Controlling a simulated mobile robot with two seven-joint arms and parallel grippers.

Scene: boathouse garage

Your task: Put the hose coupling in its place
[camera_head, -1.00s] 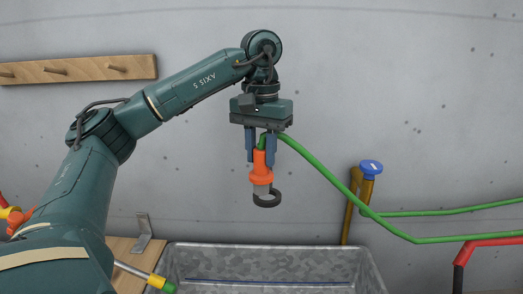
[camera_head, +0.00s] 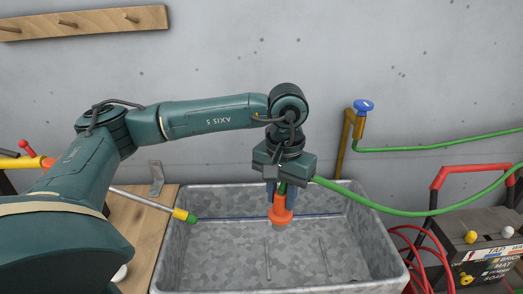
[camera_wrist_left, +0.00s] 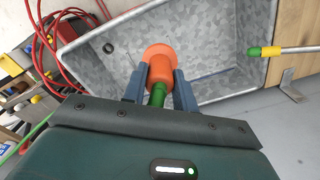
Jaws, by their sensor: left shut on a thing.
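The orange hose coupling (camera_head: 281,213) is on the end of a green hose (camera_head: 385,207). My left gripper (camera_head: 279,197) is shut on it and points down over the grey metal tub (camera_head: 172,268). In the left wrist view the coupling's wide orange flange (camera_wrist_left: 159,58) sticks out beyond the two blue fingers (camera_wrist_left: 158,88). The coupling's far end is hidden behind the flange. My right gripper is not in view.
A blue-topped brass tap (camera_head: 361,118) stands behind the tub. A wooden bench (camera_head: 140,225) with a yellow-and-green-tipped rod (camera_head: 183,215) is at the left. A dark box with a red handle (camera_head: 475,245) and red cables (camera_head: 420,245) are at the right. A peg rail (camera_head: 85,22) hangs above.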

